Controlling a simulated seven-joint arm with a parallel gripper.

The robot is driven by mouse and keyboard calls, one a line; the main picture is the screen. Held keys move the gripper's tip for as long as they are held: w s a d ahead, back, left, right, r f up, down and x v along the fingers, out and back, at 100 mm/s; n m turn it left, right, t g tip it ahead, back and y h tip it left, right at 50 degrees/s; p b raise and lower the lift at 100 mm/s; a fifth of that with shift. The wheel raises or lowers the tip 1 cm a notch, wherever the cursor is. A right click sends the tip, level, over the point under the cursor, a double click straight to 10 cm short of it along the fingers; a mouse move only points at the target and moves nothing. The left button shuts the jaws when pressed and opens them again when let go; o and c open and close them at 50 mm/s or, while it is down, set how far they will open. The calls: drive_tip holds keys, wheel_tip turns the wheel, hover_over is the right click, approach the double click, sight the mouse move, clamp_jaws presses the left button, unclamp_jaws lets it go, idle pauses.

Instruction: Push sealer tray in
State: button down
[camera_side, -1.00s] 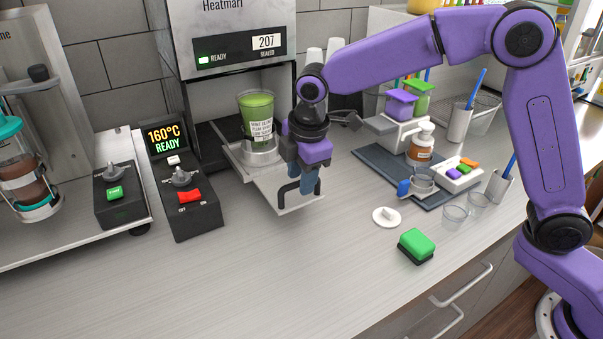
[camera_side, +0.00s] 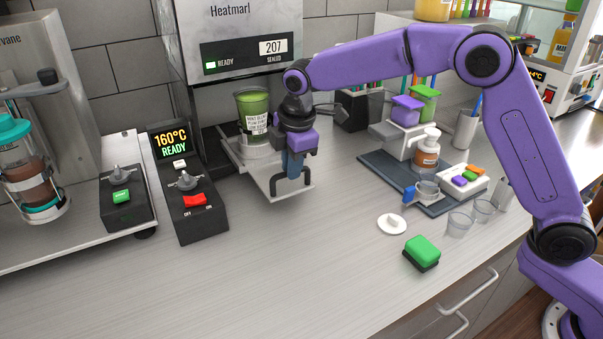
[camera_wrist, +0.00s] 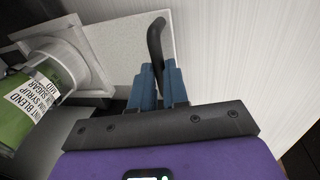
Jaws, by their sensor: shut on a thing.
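The sealer tray (camera_side: 258,181) is a pale metal plate sticking out of the front of the sealer (camera_side: 240,42). A clear cup (camera_side: 252,104) of green drink with a printed label stands upright in the tray's round holder. The tray's black handle (camera_side: 277,190) is at its front end. My gripper (camera_side: 293,172) is shut on this handle from above. In the wrist view the blue fingers (camera_wrist: 160,80) close around the handle (camera_wrist: 154,40), with the tray plate (camera_wrist: 110,45) behind and the cup (camera_wrist: 32,105) at the left. Part of the handle is hidden between the fingers.
A control box (camera_side: 195,208) with a red switch stands left of the tray, its display reading 160°C READY. A dark mat (camera_side: 380,165) with containers lies to the right. A green sponge (camera_side: 422,250) and white lid (camera_side: 391,224) lie front right. The front counter is clear.

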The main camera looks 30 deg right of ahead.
hover_over(271, 166)
drive_tip(key=shift+s, duration=0.4)
drive_tip(key=shift+w+r, duration=0.1)
drive_tip(key=shift+w, duration=0.25)
drive_tip(key=shift+w+d, duration=0.1)
drive_tip(key=shift+w, duration=0.05)
idle(0.4)
drive_tip(key=c, duration=1.2)
unclamp_jaws()
drive_tip(key=shift+o, duration=0.4)
wheel_tip(271, 166, up, 7)
drive_tip(key=s, duration=0.1)
drive_tip(key=shift+s+r, duration=0.15)
drive_tip(key=shift+s, duration=0.15)
